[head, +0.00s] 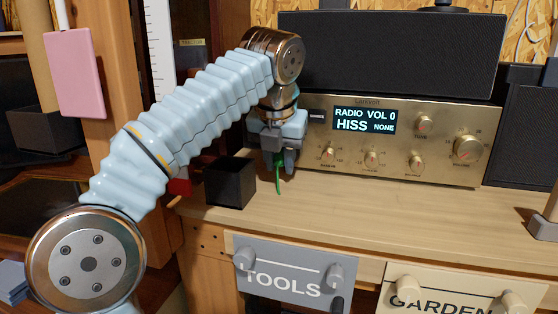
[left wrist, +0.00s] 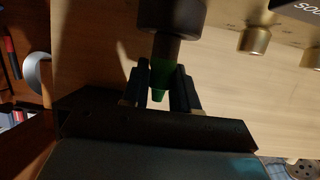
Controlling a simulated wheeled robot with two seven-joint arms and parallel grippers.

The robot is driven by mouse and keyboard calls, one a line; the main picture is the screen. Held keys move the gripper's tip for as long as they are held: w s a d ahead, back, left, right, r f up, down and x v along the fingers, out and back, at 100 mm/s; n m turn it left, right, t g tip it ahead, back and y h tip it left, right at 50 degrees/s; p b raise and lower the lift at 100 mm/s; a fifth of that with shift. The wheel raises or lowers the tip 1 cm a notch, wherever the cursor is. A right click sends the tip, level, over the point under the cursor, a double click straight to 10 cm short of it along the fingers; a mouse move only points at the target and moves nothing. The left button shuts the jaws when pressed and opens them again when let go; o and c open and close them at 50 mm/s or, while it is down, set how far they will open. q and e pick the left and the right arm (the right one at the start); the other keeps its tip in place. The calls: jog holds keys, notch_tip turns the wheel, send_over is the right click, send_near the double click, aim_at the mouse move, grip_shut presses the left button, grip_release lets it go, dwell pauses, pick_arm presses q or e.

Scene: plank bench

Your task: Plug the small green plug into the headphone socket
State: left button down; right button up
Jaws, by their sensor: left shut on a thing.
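My left gripper (head: 278,158) points down in front of the left end of the gold radio (head: 440,145), above the bench. It is shut on the small green plug, and a green cord (head: 279,182) hangs below the fingers in the head view. In the left wrist view the green plug (left wrist: 161,76) shows between the dark fingers of the gripper (left wrist: 161,88). A dark stepped cylinder (left wrist: 178,18) stands right above it in that picture; I cannot tell whether they touch. I cannot make out the headphone socket; my gripper covers part of the radio's left end. My right gripper is not in view.
An open black box (head: 231,183) stands on the bench just left of the gripper. A black speaker (head: 395,40) sits on top of the radio. The wooden bench top (head: 400,205) is clear in front. Drawers marked TOOLS (head: 290,265) and GARDEN are below.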

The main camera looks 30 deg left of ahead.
aim_at(282, 155)
pick_arm(q)
jog(key=shift+w+a, duration=0.2)
jog(key=shift+w, duration=0.75)
jog(key=c, duration=0.8)
grip_release()
jog(key=v, duration=0.5)
jog(key=shift+d, duration=0.1)
jog(key=shift+v, duration=1.2)
